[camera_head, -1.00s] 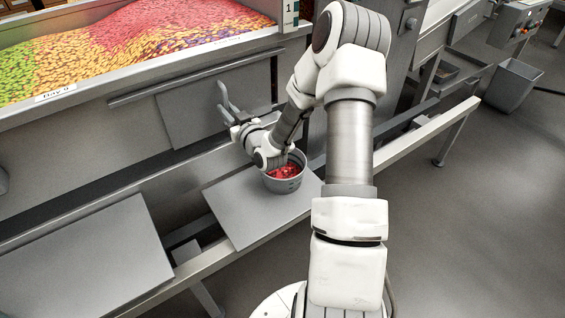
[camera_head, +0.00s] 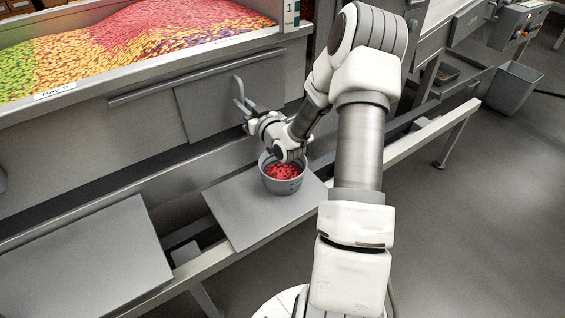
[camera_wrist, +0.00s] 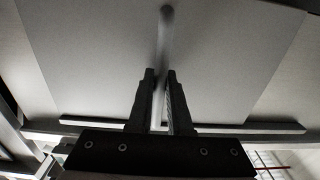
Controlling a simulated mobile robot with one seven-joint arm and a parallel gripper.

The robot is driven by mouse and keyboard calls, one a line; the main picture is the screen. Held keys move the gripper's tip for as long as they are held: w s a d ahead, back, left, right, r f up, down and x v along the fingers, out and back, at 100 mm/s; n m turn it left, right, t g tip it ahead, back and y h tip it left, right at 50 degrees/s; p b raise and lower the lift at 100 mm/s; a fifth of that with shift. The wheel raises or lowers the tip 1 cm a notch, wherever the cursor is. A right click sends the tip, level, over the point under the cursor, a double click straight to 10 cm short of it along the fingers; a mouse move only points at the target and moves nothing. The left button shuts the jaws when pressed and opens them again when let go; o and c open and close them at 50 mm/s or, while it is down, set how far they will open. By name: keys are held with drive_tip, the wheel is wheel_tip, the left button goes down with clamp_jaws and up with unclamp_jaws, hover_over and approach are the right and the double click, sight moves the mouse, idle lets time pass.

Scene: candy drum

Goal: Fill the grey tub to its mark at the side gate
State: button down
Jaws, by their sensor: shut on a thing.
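The grey tub (camera_head: 283,184) stands upright on a flat plate below the drum's side, holding red candies (camera_head: 283,171). Small dark marks show on its outer wall; I cannot tell the fill mark from them. The side gate (camera_head: 212,108) is a grey panel under a long rail, with a curved upright handle (camera_head: 238,86). My gripper (camera_head: 246,112) is at the gate, shut on the handle. In the wrist view my two fingers (camera_wrist: 160,82) close around the handle bar (camera_wrist: 164,45) in front of the gate panel (camera_wrist: 90,60). My wrist hides part of the tub's rim.
A bin of green, yellow and red candies (camera_head: 150,32) lies above the gate. Another flat plate (camera_head: 85,258) sits at the lower left. A grey bin (camera_head: 513,88) stands on the floor at right. The floor at right is mostly clear.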

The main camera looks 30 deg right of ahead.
sight(216, 105)
drive_tip(key=shift+d+r+h, duration=0.1)
drive_tip(key=shift+d+h, duration=0.2)
drive_tip(key=shift+d, duration=0.4)
drive_tip(key=shift+s+a+b, duration=0.1)
drive_tip(key=shift+a+b, duration=1.05)
drive_tip(key=shift+a, duration=3)
